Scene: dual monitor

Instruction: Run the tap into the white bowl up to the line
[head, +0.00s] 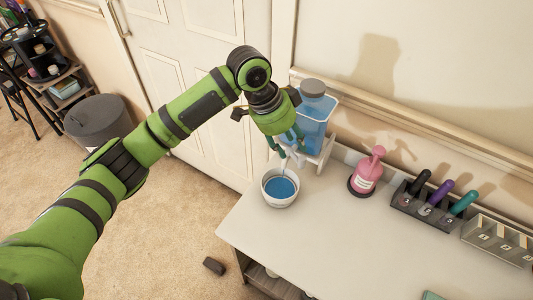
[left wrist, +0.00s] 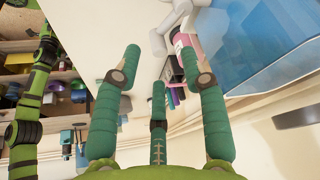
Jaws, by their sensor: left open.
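The white bowl (head: 270,199) stands upright near the table's left end and holds blue liquid (head: 279,187). Its fill line is too small to make out. A clear dispenser (head: 312,124) with blue liquid stands behind it on a white stand; its blue side also shows in the left wrist view (left wrist: 270,45). A white tap (head: 285,160) is above the bowl, partly hidden by my gripper. My left gripper (head: 291,147) is at the tap, its teal fingers spread. In the left wrist view its fingers (left wrist: 165,70) are apart with nothing between them. I cannot tell whether they touch the tap. My right gripper is out of sight.
A pink pump bottle (head: 366,173) stands right of the dispenser. A dark rack (head: 425,212) with several coloured bottles and a grey tray (head: 497,239) line the wall. The white table (head: 320,235) is clear in front. A grey bin (head: 100,122) stands on the floor.

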